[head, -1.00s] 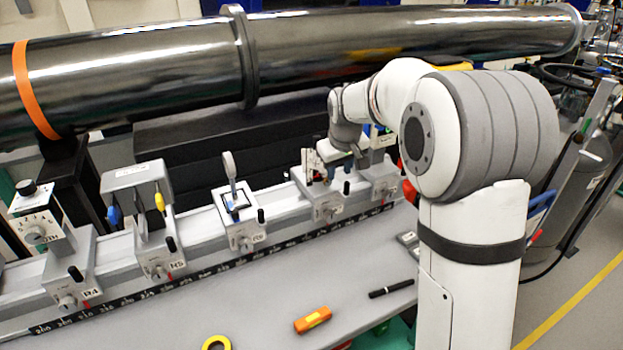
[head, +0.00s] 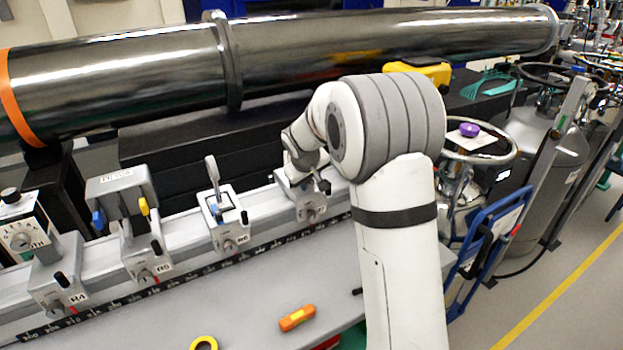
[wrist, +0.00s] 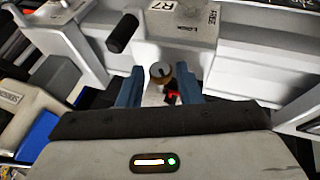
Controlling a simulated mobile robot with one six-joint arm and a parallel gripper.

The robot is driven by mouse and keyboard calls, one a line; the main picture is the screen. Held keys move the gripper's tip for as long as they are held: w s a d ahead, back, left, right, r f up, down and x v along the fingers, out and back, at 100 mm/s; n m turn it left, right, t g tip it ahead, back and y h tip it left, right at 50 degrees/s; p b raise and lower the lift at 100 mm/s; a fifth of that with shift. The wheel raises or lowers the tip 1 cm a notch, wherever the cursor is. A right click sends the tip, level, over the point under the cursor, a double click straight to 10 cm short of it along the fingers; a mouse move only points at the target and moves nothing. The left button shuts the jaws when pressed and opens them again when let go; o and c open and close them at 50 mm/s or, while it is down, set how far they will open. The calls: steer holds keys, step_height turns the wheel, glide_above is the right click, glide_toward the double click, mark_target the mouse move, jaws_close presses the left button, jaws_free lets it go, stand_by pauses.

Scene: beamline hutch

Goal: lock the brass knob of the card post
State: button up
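A small brass knob (wrist: 161,71) with a slotted top shows in the wrist view, just in front of the white carriage marked R7 (wrist: 180,22). My gripper (wrist: 159,88) has its two blue fingers apart, one on each side of the knob, with visible gaps. A red mark lies below the knob, between the fingers. FREE and LOCK are printed on the carriage at the right of the knob. In the head view the R7 carriage (head: 310,207) is partly visible; my arm hides the post, the knob and my fingertips.
A black lever (wrist: 122,33) stands left of the knob. Carriages R6 (head: 229,233), R5 (head: 148,262) and R4 (head: 58,290) sit along the rail to the left. An orange tool (head: 297,318) and a yellow tape roll (head: 204,343) lie on the bench. A large steel pipe (head: 390,45) runs behind.

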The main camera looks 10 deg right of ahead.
steer(key=shift+c, duration=0.4)
jaws_close()
